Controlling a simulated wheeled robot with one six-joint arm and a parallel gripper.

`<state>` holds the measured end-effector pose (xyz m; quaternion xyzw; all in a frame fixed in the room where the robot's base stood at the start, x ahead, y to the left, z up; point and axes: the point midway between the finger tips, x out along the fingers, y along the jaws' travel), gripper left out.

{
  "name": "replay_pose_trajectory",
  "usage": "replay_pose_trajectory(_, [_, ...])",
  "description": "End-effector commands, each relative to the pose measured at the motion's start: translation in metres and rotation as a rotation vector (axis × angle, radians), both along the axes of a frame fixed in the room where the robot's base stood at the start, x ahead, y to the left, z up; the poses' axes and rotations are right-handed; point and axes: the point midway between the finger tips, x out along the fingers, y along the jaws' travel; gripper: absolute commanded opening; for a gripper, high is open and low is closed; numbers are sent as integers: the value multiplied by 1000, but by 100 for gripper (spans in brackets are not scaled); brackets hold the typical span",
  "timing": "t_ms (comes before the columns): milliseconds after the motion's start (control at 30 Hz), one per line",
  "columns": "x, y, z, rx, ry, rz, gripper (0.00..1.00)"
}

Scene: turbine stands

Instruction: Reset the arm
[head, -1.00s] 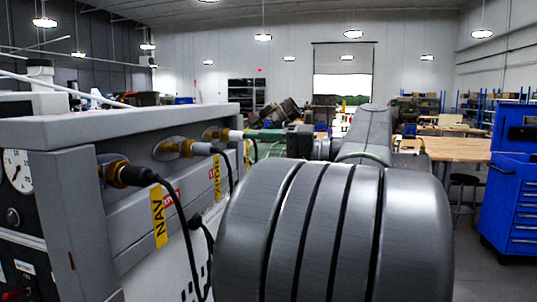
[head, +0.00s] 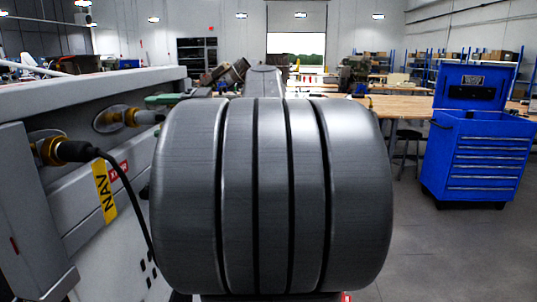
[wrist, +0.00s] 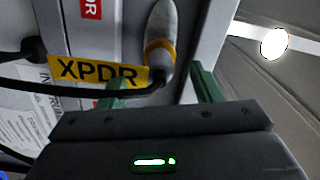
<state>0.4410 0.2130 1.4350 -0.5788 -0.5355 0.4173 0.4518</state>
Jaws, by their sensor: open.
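My gripper (wrist: 160,86) shows in the wrist view with its two green fingers apart. A grey cable plug (wrist: 163,30) with a yellow ring is beyond and between the fingers, beside the yellow XPDR tag (wrist: 98,71). I cannot tell whether a finger touches the plug. In the head view my arm's large grey link fills the centre and hides most of my gripper. A green part of it (head: 165,98) shows just left of the link.
A grey panel (head: 75,97) stands close at left, with a black plug (head: 72,151) and cable by the NAV tag (head: 104,191). My arm is near it. A blue tool cabinet (head: 482,150) stands at right, with open floor before it. Workbenches (head: 400,106) are behind.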

Motion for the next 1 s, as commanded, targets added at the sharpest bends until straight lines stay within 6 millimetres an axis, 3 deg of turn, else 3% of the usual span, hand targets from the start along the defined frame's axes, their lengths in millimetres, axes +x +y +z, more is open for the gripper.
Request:
replay_pose_trajectory(200, [1,28,1,-1,0,4,59])
replay_pose_trajectory(400, [3,41,0,-1,0,2,59])
replay_pose_trajectory(833, [3,42,0,-1,-1,0,59])
replay_pose_trajectory(1000, [3,32,-1,0,-2,-3,59])
